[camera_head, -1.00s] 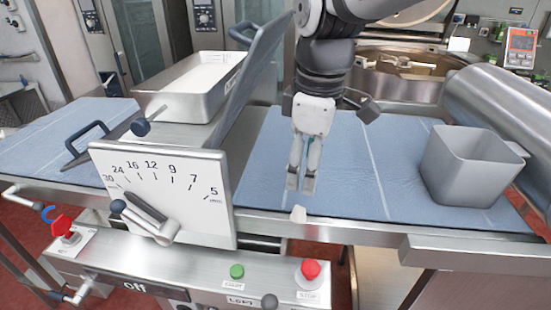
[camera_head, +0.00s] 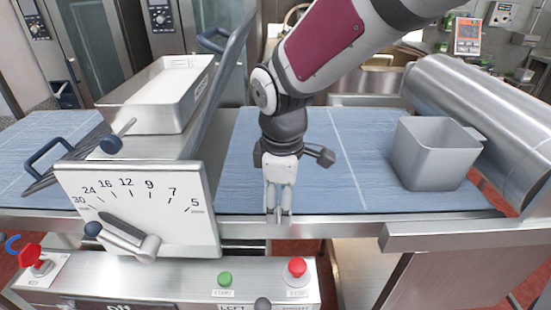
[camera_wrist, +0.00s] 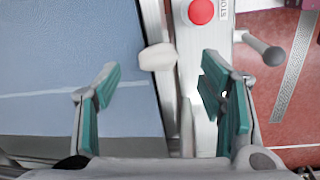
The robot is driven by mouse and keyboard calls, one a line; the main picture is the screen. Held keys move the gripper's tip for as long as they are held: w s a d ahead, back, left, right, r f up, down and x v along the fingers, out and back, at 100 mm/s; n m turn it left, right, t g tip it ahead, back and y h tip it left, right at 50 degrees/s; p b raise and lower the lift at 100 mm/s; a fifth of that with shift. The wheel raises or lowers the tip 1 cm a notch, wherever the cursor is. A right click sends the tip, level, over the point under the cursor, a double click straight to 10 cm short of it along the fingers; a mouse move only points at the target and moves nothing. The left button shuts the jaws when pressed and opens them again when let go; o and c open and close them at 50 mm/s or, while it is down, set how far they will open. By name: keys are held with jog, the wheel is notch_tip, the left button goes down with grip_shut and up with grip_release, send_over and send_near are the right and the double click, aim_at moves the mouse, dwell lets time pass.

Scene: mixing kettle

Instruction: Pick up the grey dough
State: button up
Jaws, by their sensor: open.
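The grey dough (camera_wrist: 158,57) is a small pale lump in the wrist view. It lies at the front edge of the blue belt, by the metal rail. My gripper (camera_wrist: 162,82) is open, with one teal-padded finger left and one right of the dough's line; nothing is between the pads. The dough lies just ahead of the fingertips. In the head view my gripper (camera_head: 278,215) points down at the belt's front edge, and I cannot make out the dough there, likely hidden by the fingers.
A grey square container (camera_head: 435,155) stands on the belt at right, beside a large metal roller (camera_head: 480,115). The dial plate (camera_head: 140,205) and tilted guard (camera_head: 218,80) stand left of my gripper. A red stop button (camera_head: 297,267) is on the front panel. The blue belt (camera_head: 340,170) between is clear.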

jog(key=shift+w+d+f+p, duration=0.1)
jog(key=shift+w+f+p, duration=0.1)
jog(key=shift+f, duration=0.9)
jog(key=shift+w+f+p, duration=0.15)
jog(key=shift+f, duration=0.95)
jog(key=c, duration=1)
jog(key=shift+c, duration=0.2)
